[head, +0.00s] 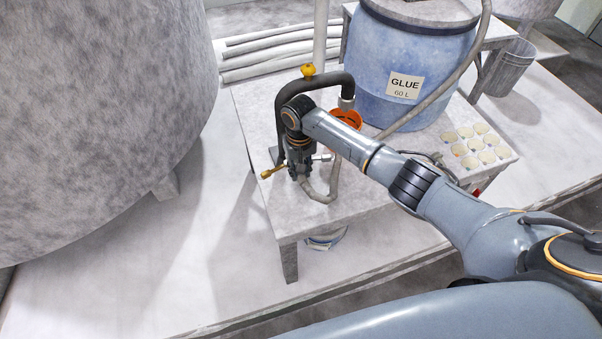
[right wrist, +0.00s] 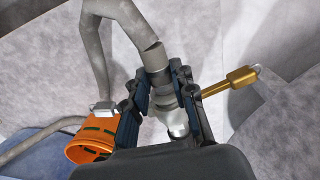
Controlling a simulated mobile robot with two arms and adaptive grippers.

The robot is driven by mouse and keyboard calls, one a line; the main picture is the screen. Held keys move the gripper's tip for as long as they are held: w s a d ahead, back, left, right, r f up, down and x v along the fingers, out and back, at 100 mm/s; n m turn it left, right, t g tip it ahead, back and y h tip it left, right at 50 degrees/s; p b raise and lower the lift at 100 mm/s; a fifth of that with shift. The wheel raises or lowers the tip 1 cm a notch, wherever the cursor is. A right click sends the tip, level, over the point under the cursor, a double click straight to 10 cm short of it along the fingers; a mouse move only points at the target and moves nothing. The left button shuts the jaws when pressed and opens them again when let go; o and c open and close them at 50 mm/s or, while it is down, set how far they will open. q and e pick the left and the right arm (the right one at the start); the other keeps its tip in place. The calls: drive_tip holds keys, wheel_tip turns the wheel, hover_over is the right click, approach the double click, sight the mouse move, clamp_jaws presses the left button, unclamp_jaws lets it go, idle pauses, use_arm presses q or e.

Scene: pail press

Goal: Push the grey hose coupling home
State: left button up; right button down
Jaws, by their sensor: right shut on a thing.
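My right gripper (head: 299,170) points down over the front left part of the table and is shut on the grey hose coupling. In the right wrist view, its two fingers (right wrist: 164,98) close on both sides of the grey coupling (right wrist: 163,94). A grey hose (right wrist: 112,20) runs from the coupling's upper end; in the head view the hose (head: 322,194) loops beside the gripper. A pale metal fitting (right wrist: 178,130) lies against the coupling's other end, partly hidden by the gripper. I cannot tell how far the coupling sits on it. My left gripper is not in view.
A brass handle (right wrist: 236,80) sticks out close beside the gripper. A dark bent pipe (head: 281,110) with a yellow knob (head: 308,71) arches behind.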

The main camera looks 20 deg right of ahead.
drive_tip(key=shift+w+b, duration=0.35)
drive_tip(key=shift+w, duration=0.1)
drive_tip(key=c, duration=1)
unclamp_jaws()
drive_tip(key=shift+r, duration=0.15)
wheel_tip(320, 180, up, 12)
drive_tip(key=shift+f, duration=0.1)
